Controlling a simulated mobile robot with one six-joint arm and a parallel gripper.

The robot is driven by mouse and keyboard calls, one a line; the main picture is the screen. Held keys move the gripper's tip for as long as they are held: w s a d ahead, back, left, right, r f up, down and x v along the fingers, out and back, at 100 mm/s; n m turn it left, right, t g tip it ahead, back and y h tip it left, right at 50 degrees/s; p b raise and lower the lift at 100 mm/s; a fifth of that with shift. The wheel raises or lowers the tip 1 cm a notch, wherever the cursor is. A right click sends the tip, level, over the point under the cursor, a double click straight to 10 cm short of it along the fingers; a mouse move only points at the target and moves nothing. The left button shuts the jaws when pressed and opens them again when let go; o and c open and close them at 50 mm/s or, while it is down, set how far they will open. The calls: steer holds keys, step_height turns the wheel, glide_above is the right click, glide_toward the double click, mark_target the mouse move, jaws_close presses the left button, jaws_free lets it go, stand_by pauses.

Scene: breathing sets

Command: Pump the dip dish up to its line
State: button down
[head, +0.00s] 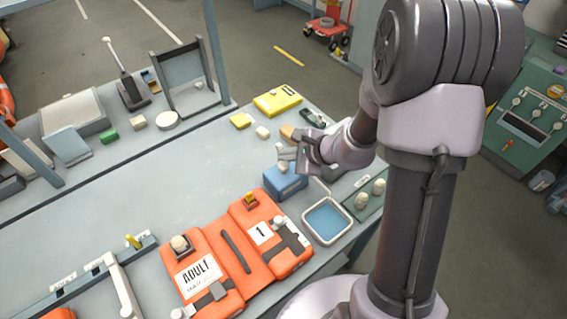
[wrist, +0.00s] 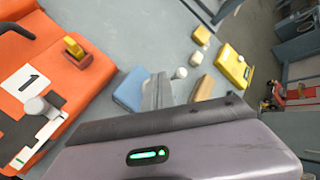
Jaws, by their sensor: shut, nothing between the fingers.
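The dip dish (head: 347,237) is a square, pale-rimmed tray with blue liquid or a blue floor inside; I cannot make out its line. A blue block (head: 287,187), likely the pump body, stands just up and left of the dish. It also shows in the wrist view (wrist: 129,90), partly hidden by my fingers. A small pale knob (head: 282,168) shows by the block's top; I cannot tell whether it is joined to it. My gripper (head: 284,153) is shut and empty, just above the blue block. Its fingers show in the wrist view (wrist: 159,90).
Orange vests (head: 232,249) lie left of the dish. A green tray with pale knobs (head: 363,201) is at its right. A tan block (wrist: 205,88), a yellow case (head: 277,100) and small blocks lie behind my gripper. The bench middle (head: 170,165) is clear.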

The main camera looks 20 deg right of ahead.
mark_target(286, 165)
steer(key=shift+f+b, duration=0.4)
steer(key=shift+b, duration=0.05)
steer(key=shift+f+b, duration=0.95)
steer(key=shift+b, duration=0.15)
stand_by(1.0)
steer(key=shift+r, duration=0.1)
steer(key=shift+r+p, duration=1.05)
steer(key=shift+r, duration=0.3)
steer(key=shift+r+p, duration=1.85)
steer(key=shift+r, duration=0.7)
steer(key=shift+f, duration=0.1)
